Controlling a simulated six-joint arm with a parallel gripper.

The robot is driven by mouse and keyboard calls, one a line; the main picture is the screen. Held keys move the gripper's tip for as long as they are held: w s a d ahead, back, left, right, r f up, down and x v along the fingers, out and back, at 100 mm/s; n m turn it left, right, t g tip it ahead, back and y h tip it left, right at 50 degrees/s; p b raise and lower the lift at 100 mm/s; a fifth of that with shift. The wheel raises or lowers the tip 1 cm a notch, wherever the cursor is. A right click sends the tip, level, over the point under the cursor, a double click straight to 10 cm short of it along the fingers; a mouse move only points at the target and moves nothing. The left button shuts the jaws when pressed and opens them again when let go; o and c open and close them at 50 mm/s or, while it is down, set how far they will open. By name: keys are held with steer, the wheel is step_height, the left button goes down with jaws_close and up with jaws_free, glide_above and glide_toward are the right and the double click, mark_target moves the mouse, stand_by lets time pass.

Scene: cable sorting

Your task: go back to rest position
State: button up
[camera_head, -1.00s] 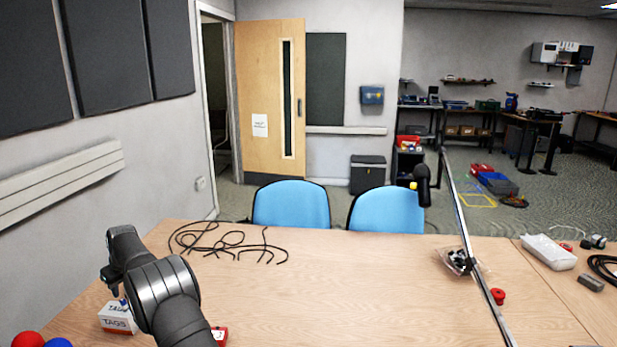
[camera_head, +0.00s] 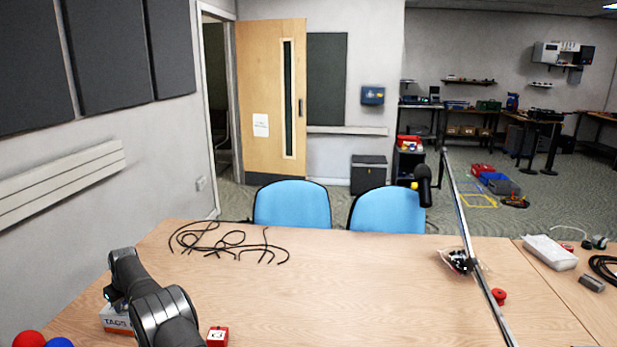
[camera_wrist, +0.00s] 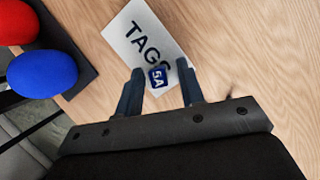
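My gripper (camera_wrist: 163,78) shows in the wrist view with its two dark fingers apart. A small blue tag marked 5A (camera_wrist: 157,77) lies between the fingertips, with gaps visible at its sides. It rests on or just above the white TAGS box (camera_wrist: 132,30); I cannot tell which. In the head view the TAGS box (camera_head: 117,325) stands at the lower left, partly hidden by my arm. The gripper is mostly hidden behind my arm there.
A red ball (camera_head: 29,339) and a blue ball (camera_head: 59,343) sit at the lower left. A small red box (camera_head: 217,337) is right of my arm. Loose black cables (camera_head: 225,241) lie toward the back. The table's middle (camera_head: 350,290) is clear. A thin metal rail (camera_head: 470,245) stands at right.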

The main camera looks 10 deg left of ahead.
step_height(320, 180, up, 5)
steer(key=shift+f, duration=0.2)
steer(key=w+d+r, duration=0.4)
steer(key=d+r, duration=0.3)
steer(key=d, duration=0.4)
steer(key=s+a+f+n, duration=0.1)
steer(key=s+f, duration=0.2)
steer(key=s, duration=0.4)
steer(key=s+a+f+n+g, duration=0.1)
steer(key=s+f+n, duration=0.1)
steer(key=s+f, duration=0.2)
steer(key=s+a+f+n, duration=0.1)
steer(key=s+f, duration=0.3)
steer(key=s, duration=0.7)
steer(key=shift+a+n+g, duration=0.3)
steer(key=shift+a, duration=0.2)
steer(key=shift+o, duration=0.3)
steer(key=shift+f, duration=0.1)
